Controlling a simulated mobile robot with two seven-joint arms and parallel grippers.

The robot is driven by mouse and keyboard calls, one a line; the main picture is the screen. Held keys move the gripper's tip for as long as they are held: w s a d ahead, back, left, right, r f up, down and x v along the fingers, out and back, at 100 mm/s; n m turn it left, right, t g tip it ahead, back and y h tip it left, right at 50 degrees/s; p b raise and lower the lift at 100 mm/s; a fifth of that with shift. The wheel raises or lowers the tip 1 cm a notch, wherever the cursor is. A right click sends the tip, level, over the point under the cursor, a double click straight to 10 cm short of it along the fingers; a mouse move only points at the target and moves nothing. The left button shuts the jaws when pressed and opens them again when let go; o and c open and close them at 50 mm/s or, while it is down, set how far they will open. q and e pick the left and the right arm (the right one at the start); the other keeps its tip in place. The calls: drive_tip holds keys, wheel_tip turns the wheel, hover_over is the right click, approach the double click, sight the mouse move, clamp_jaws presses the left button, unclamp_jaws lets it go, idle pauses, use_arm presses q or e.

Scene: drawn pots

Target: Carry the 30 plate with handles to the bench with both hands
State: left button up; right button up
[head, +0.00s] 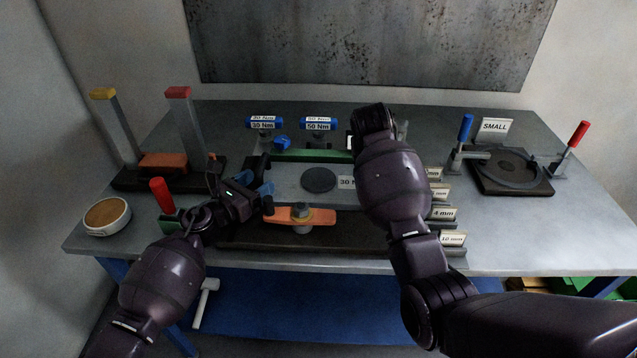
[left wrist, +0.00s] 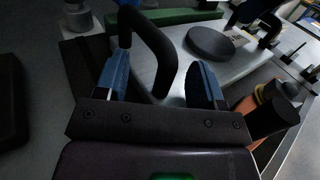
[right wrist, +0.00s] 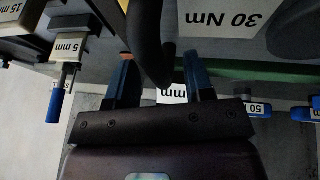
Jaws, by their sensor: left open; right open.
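In the head view my right arm hides that handle. I cannot tell whether any finger touches a handle.
An orange clamp (head: 298,215) stands in front of the plate, a green bar (head: 312,155) behind. Blue labelled tools (head: 318,124) are farther back. A red-handled block is at left, a SMALL fixture (head: 510,170) at right. Bare table (head: 590,215) shows at far right.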

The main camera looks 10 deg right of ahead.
use_arm(q)
drive_tip(key=shift+w+d, duration=0.15)
use_arm(e)
drive_tip(key=shift+f, duration=0.25)
use_arm(q)
drive_tip(key=shift+c, duration=0.3)
use_arm(e)
drive_tip(key=shift+c, duration=0.3)
use_arm(q)
drive_tip(key=c, duration=0.7)
use_arm(e)
drive_tip(key=c, duration=0.7)
use_arm(q)
clamp_jaws()
use_arm(e)
clamp_jaws()
use_arm(q)
drive_tip(key=shift+d+r, duration=0.1)
drive_tip(key=shift+r, duration=0.15)
use_arm(e)
drive_tip(key=shift+w+r, duration=0.2)
drive_tip(key=shift+r, duration=0.05)
